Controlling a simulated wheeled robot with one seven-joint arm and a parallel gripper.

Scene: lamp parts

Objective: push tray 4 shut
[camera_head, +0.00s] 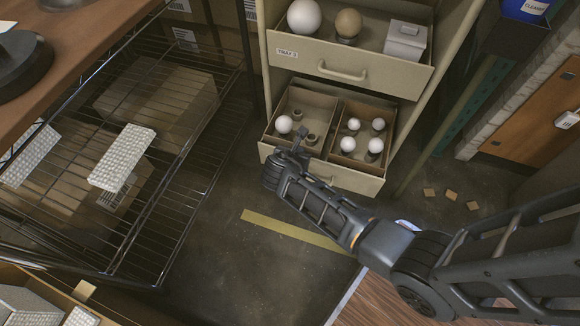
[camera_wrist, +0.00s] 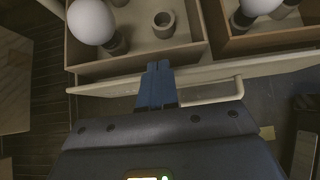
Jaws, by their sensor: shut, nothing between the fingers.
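The lower open tray (camera_head: 345,178) holds two cardboard-coloured compartments with white bulbs and small sockets. Its label is hidden in the head view; the tray above it is marked TRAY 3. My gripper (camera_head: 301,134) is shut and empty at the left part of the lower tray's front. In the wrist view my shut fingers (camera_wrist: 158,70) overlap the tray's front rim (camera_wrist: 112,88), just left of its handle (camera_wrist: 239,90). I cannot tell whether they touch the panel.
Tray 3 (camera_head: 340,68) also stands pulled out above, with two bulbs and a white box. A wire rack (camera_head: 175,215) stands at the left. Several small brown blocks (camera_head: 451,195) lie on the floor at the right. Floor in front of the tray, with a yellow stripe (camera_head: 290,230), is mostly clear.

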